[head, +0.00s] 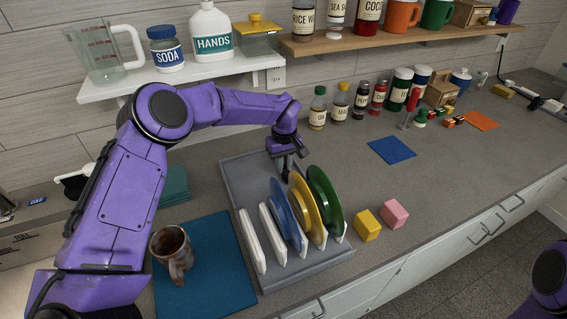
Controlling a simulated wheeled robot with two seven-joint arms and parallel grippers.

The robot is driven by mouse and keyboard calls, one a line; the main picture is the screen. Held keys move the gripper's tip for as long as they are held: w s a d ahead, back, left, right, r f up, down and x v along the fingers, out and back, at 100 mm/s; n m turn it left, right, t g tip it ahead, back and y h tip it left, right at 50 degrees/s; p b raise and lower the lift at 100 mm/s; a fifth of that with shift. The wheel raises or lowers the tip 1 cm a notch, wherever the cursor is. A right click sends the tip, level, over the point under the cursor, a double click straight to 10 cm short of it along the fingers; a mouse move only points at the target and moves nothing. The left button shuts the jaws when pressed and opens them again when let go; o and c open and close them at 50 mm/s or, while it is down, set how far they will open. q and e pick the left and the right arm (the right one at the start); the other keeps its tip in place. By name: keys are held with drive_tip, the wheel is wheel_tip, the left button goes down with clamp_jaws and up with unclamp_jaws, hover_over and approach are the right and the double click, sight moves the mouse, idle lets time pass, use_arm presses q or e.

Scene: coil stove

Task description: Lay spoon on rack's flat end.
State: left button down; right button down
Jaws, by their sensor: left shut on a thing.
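The grey rack (240,180) stands on the counter, with its flat end at the back and white upright dividers towards the front. My left gripper (287,170) is low over the flat end, just behind the plates, pointing down. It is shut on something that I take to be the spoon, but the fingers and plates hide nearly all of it. I cannot tell whether it touches the rack. Only part of my right arm shows at the lower right edge; its gripper is out of view.
A blue plate (283,215), a yellow plate (304,208) and a green plate (325,200) stand in the rack's slots. A brown mug (170,250) sits on a blue mat (220,270) to the left. Yellow (367,225) and pink (394,213) blocks lie to the right.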

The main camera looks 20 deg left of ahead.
use_arm(q)
drive_tip(key=c, duration=1.1)
unclamp_jaws()
drive_tip(key=shift+f, duration=0.1)
drive_tip(key=shift+r, duration=0.25)
wheel_tip(320, 180, up, 12)
drive_tip(key=b, duration=0.2)
drive_tip(key=shift+b, duration=0.3)
drive_tip(key=shift+s+d, duration=0.1)
